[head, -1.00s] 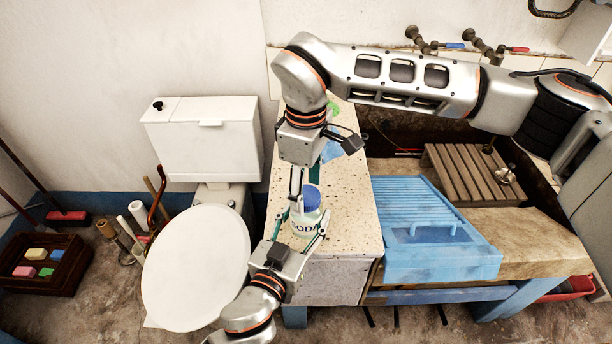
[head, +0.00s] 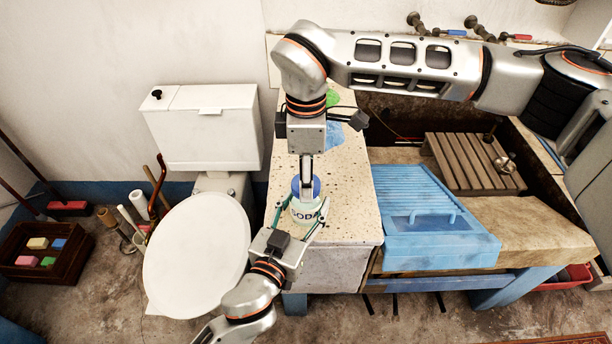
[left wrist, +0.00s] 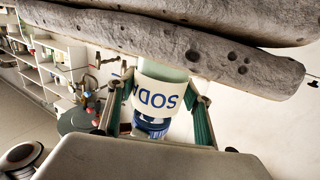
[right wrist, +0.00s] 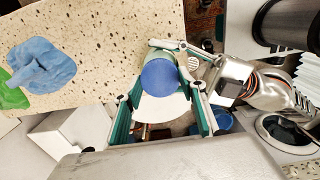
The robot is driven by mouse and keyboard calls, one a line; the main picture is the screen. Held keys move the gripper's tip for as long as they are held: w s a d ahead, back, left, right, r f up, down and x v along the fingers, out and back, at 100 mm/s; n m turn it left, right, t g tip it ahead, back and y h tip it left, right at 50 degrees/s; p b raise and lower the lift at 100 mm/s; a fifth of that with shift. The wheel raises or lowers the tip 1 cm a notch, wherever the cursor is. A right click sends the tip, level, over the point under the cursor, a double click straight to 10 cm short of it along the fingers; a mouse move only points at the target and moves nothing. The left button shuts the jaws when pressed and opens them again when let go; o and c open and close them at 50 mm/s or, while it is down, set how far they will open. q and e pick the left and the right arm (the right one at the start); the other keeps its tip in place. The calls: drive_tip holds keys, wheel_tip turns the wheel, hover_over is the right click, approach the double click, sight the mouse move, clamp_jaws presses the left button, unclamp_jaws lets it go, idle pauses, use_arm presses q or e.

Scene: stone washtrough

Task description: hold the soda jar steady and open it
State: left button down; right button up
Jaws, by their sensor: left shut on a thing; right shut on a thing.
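The soda jar (head: 305,214) is a pale jar with a "SODA" label, upright near the front left of the speckled stone counter (head: 345,190). My left gripper (head: 306,208) reaches in from below and is shut around the jar's body; the left wrist view shows the label (left wrist: 158,95) upside down between its fingers. The blue lid (right wrist: 159,77) sits on top of the jar. My right gripper (head: 306,188) points down from above and is shut on the lid, its fingers hiding part of it in the head view. Any gap under the lid cannot be made out.
A blue cloth (head: 335,136) and a green item (head: 332,98) lie farther back on the counter. A blue ridged drainboard (head: 440,245) and a wooden rack (head: 465,165) are to the right. A white toilet (head: 197,260) stands close on the left.

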drive_tip(key=n, duration=0.9)
drive_tip(key=shift+n, duration=0.3)
drive_tip(key=n, duration=0.3)
drive_tip(key=shift+n, duration=0.3)
drive_tip(key=n, duration=1.4)
drive_tip(key=shift+r+n, duration=0.1)
drive_tip(key=shift+n, duration=0.2)
drive_tip(key=n, duration=1)
drive_tip(key=shift+n, duration=0.4)
drive_tip(key=n, duration=1)
drive_tip(key=shift+n, duration=0.3)
drive_tip(key=shift+r, duration=0.25)
